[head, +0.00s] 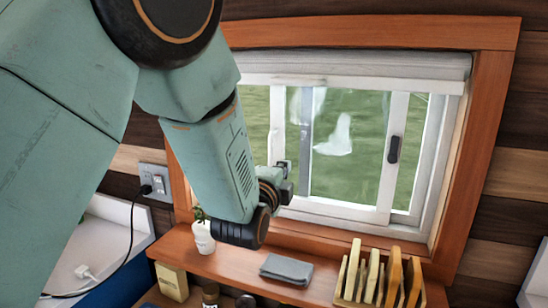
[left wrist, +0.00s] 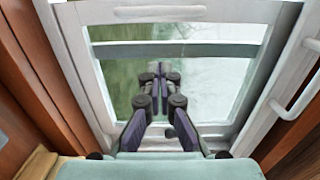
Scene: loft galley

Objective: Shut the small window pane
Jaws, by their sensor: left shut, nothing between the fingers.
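The small window pane (head: 347,150) is a white-framed sliding pane with a black handle (head: 394,149) on its right upright. A narrow strip of green view shows between that upright and the right side of the white window frame (head: 431,160), so the pane stands short of that side. My left gripper (head: 287,184) is at the lower left of the window, left of the handle and apart from it. Its own body partly hides it. In the left wrist view its fingers (left wrist: 160,70) are together and empty, in front of the glass. My right gripper is in neither view.
The brown wooden sill (head: 225,261) holds a white vase with a plant (head: 203,232), a folded grey cloth (head: 286,269) and a wooden rack (head: 380,280) below the window. A wall socket with a plug (head: 154,183) is at the left. The space before the handle looks clear.

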